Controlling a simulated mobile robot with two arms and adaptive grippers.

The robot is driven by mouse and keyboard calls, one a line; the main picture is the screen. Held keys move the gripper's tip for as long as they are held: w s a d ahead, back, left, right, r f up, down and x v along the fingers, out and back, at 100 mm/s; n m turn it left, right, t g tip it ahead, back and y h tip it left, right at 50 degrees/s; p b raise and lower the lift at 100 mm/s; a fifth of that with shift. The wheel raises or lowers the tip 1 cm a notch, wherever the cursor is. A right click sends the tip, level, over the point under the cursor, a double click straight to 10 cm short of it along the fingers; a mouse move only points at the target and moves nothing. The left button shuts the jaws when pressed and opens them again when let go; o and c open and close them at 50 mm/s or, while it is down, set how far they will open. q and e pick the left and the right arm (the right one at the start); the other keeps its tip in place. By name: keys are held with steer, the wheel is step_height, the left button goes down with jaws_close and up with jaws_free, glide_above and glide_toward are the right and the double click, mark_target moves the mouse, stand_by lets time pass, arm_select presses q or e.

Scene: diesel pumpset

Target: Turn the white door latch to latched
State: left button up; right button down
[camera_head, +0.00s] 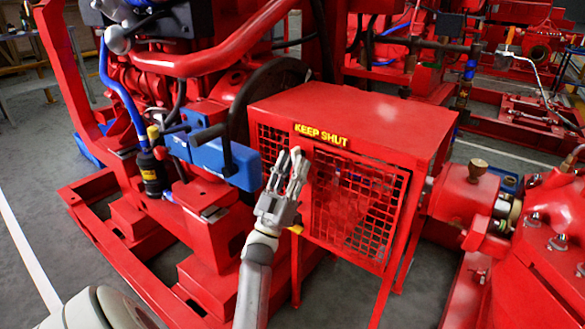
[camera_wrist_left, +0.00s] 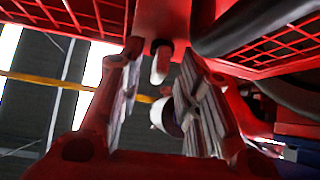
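The red guard box has a mesh door (camera_head: 358,205) under a yellow KEEP SHUT label (camera_head: 320,134). My left gripper (camera_head: 291,166) points up in front of the door's left edge. In the left wrist view the gripper (camera_wrist_left: 163,105) is open, its two ridged pads apart. The white latch (camera_wrist_left: 161,66) shows between and beyond the pads as a short pale peg on a red strip, with a round pale end (camera_wrist_left: 165,116) below it. I cannot tell whether the pads touch it or how it is turned. In the head view the gripper hides the latch. My right gripper is out of view.
A blue block (camera_head: 215,160) with a dark handle stands close to the left of my gripper. A black bottle (camera_head: 152,172) is farther left. Red engine frames (camera_head: 120,262) surround the box. A red pump housing (camera_head: 463,195) is to its right. Grey floor lies in front.

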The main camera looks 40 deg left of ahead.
arm_select(q)
jaws_close()
steer(key=shift+m, duration=0.3)
steer(key=shift+a+m+h, duration=0.1)
steer(key=shift+m+h, duration=1.4)
steer(key=shift+h, duration=0.3)
jaws_free()
